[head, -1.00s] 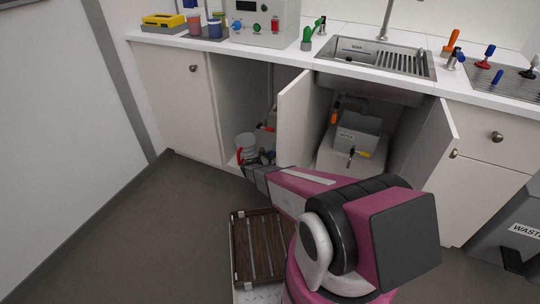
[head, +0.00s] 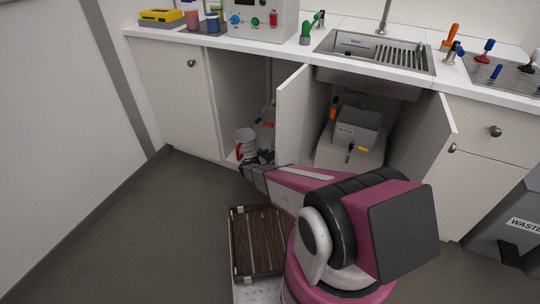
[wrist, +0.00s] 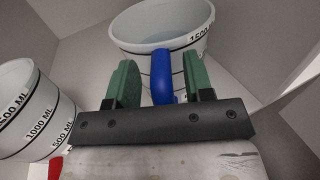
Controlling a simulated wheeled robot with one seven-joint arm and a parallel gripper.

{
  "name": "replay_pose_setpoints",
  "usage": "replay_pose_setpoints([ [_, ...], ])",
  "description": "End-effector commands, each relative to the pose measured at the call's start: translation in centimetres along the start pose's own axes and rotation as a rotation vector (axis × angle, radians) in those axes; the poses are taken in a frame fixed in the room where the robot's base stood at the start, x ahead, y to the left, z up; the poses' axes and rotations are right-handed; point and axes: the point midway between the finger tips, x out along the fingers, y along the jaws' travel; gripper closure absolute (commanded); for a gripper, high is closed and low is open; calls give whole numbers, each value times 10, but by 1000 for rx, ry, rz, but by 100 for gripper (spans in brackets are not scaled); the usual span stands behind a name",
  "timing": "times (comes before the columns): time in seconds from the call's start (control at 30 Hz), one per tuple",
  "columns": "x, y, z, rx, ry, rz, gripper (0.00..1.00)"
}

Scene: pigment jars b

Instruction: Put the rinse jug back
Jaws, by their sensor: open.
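A white jug with a blue handle (wrist: 162,75) is straight ahead in the wrist view, with volume marks on its side and a pale surface inside. My gripper (wrist: 160,66) is open, its two green fingers on either side of the blue handle. I cannot tell whether they touch it. A second marked white jug (wrist: 28,112) is at the left, with a bit of red at its lower edge. In the head view a white jug with a red handle (head: 244,139) stands low in the open cabinet. My gripper, reaching to the cabinet opening, partly hides what is beside it.
A cabinet door (head: 292,116) stands open just right of my gripper. Under the sink (head: 376,52) are a grey bin (head: 357,133) and tools. A slatted wooden rack (head: 258,243) is beside my base. The floor at left is clear.

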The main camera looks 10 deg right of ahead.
Motion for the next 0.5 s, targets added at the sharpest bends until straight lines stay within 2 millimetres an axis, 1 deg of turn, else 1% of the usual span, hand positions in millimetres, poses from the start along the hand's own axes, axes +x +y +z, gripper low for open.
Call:
replay_pose_setpoints([
  [0.3,-60,0,1,0,-1,2,53],
  [0.4,-79,0,1,0,0,2,53],
  [0.5,-93,-1,1,0,-1,1,53],
])
